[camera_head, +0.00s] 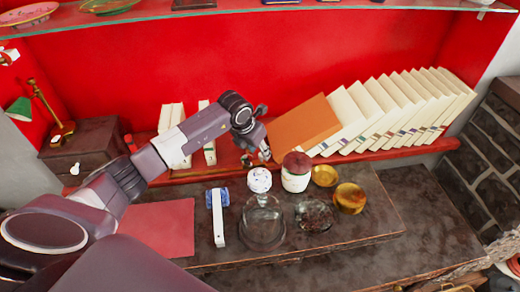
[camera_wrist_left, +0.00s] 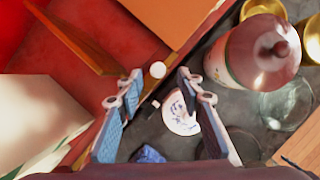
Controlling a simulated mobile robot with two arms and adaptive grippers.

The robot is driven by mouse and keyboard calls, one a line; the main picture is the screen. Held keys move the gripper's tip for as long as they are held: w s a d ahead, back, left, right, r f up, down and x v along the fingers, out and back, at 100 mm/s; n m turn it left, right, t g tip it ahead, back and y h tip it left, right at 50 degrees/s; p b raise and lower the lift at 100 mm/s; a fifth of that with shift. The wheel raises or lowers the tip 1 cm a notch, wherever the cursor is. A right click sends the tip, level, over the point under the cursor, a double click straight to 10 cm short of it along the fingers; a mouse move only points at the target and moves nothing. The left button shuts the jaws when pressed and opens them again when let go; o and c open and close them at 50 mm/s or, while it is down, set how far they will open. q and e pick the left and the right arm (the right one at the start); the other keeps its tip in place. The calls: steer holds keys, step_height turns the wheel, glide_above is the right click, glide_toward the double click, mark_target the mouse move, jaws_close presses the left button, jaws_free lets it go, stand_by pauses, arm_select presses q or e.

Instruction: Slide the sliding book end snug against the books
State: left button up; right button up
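A row of tilted cream books (camera_head: 400,110) leans on the red shelf, with an orange-brown block (camera_head: 303,124) slanting at its left end. I cannot tell whether this block is a book or the sliding book end. In the left wrist view, a thin brown panel (camera_wrist_left: 75,37) stands at upper left, beside an orange face (camera_wrist_left: 172,18). My left gripper (camera_head: 257,158) is just left of the orange block, near the shelf's front edge. In the left wrist view its fingers (camera_wrist_left: 160,88) are apart, with a small white round knob (camera_wrist_left: 158,69) showing between the tips. My right gripper is not in view.
White books (camera_head: 171,120) stand on the shelf's left. Below the shelf are a patterned white jar (camera_head: 260,180), a red-lidded canister (camera_head: 296,174), a glass dome (camera_head: 263,222), brass bowls (camera_head: 349,198) and a white-and-blue object (camera_head: 218,216). A glass shelf (camera_head: 240,8) runs above.

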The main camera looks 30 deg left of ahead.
arm_select(q)
steer(key=shift+x, duration=1)
steer(key=shift+w+a+f, duration=0.1)
steer(key=shift+w+f, duration=0.05)
steer(key=shift+f, duration=0.2)
steer(key=c, duration=0.6)
jaws_close()
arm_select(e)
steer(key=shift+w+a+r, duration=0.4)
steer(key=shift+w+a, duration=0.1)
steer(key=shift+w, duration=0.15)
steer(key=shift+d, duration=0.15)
